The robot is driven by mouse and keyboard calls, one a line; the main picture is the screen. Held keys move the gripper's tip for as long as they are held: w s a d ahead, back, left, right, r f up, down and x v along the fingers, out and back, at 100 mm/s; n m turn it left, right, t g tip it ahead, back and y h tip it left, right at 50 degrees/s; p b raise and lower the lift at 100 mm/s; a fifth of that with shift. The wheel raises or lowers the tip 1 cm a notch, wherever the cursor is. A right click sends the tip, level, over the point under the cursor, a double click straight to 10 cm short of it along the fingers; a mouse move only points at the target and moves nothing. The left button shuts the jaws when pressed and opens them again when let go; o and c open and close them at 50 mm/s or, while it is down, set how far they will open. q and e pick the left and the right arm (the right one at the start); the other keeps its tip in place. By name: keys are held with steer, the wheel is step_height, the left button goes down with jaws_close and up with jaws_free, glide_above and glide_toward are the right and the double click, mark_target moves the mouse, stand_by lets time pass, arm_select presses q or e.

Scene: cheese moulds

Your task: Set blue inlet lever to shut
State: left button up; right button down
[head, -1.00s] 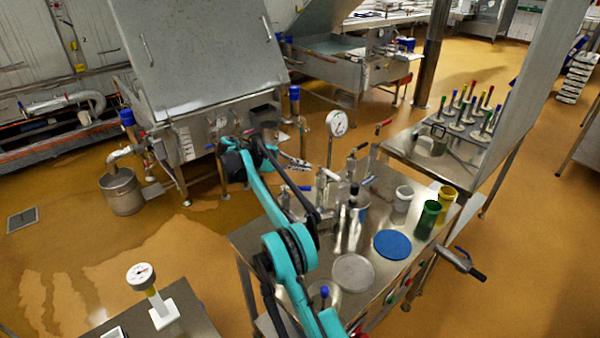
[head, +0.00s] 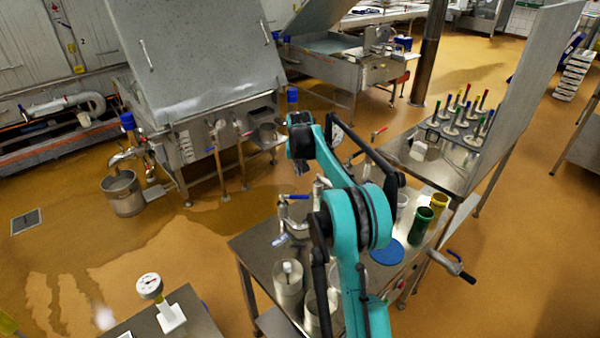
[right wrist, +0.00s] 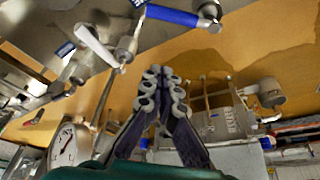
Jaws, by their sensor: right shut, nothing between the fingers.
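The blue lever (head: 295,197) is a short blue handle on metal pipework at the back left of the steel bench (head: 255,260). It lies roughly level in the head view. In the right wrist view the blue handle (right wrist: 172,17) crosses the top, beyond the fingertips and apart from them. My right gripper (head: 302,168) hangs above and behind the lever in the head view, partly hidden by its wrist. In the right wrist view its fingers (right wrist: 162,92) are together and empty. My left gripper is not in view.
A dial gauge (right wrist: 66,142) stands close beside my right gripper. White canisters (head: 288,285), a blue disc (head: 388,251) and a green cup (head: 423,222) are on the bench. A red-handled valve (head: 379,132) is behind my arm. Open floor lies left of the bench.

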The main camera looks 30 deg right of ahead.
mark_target(296, 198)
step_height(296, 198, down, 7)
steer(key=s+b, duration=0.1)
steer(key=b, duration=0.1)
steer(key=shift+s+a+b, duration=0.2)
steer(key=shift+a+b, duration=0.15)
steer(key=shift+a, duration=0.05)
steer(key=shift+s+a+m+p, duration=0.15)
steer(key=shift+s+m+p, duration=0.2)
steer(key=shift+m, duration=0.35)
steer(key=s+a+m, duration=0.1)
steer(key=m, duration=0.1)
steer(key=s+m+g+h+p, duration=0.1)
steer(key=m, duration=0.1)
steer(key=s+a+m+g+p, duration=0.1)
steer(key=m, duration=0.2)
steer(key=shift+a+h, duration=0.35)
steer(key=shift+h, duration=0.05)
steer(key=shift+s+a, duration=0.15)
steer(key=shift+a, duration=0.2)
steer(key=shift+r, duration=0.1)
stand_by(0.4)
